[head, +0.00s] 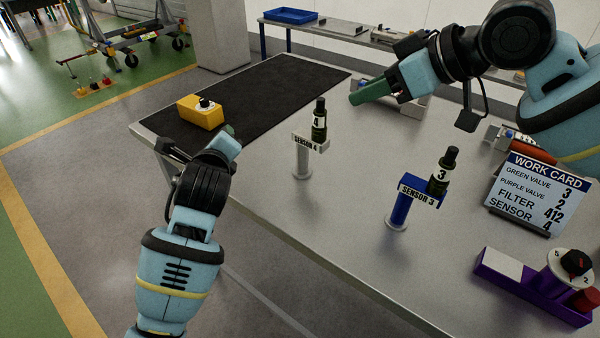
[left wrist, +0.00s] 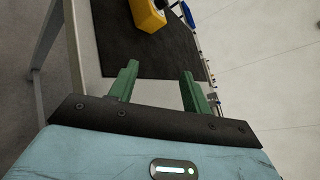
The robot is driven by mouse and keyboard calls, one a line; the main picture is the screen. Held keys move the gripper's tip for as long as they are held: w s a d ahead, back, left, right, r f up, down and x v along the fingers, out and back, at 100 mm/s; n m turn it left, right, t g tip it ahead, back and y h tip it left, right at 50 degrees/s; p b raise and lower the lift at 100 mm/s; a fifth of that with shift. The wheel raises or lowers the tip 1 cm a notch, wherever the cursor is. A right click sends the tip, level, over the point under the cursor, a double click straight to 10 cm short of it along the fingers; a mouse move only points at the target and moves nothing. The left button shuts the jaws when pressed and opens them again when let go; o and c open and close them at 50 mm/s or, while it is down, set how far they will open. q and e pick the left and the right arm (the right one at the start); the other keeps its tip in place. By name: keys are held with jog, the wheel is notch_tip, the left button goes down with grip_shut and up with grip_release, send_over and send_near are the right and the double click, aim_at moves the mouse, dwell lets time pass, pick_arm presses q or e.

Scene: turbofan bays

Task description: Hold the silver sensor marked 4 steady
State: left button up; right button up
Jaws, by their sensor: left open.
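The silver sensor 4 (head: 303,161) stands upright on the table in the head view. It is a silver post with a plate reading SENSOR 4, and a dark cylinder marked 4 (head: 319,122) stands at its top. My left gripper (head: 230,132) is left of it, near the table's front edge, apart from it. In the left wrist view its two green fingers (left wrist: 159,88) are spread with nothing between them. My right gripper (head: 366,92) is behind and right of sensor 4, apart from it; its fingers overlap, so its opening is unclear.
A blue sensor 3 (head: 399,208) stands to the right. A work card (head: 535,192) and a purple fixture (head: 525,285) lie farther right. A yellow block (head: 201,114) with a black knob sits on the black mat (head: 262,98). The table (head: 330,215) is clear around sensor 4's base.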

aim_at(302, 153)
pick_arm(q)
jog(key=s+d+m+t+h, duration=0.1)
jog(key=s+d+m, duration=0.1)
jog(key=d, duration=0.3)
jog(key=s+d+f+m+t+h, duration=0.1)
jog(key=s+d+m, duration=0.1)
jog(key=d+m, duration=0.3)
jog(key=s+d+m+t+h, duration=0.1)
jog(key=s+d+m, duration=0.2)
jog(key=d, duration=0.4)
jog(key=shift+d+f+m, duration=0.15)
jog(key=shift+f+m, duration=0.25)
jog(key=shift+w+d, duration=0.15)
jog(key=shift+w, duration=3.7)
jog(key=shift+c, duration=0.3)
grip_shut()
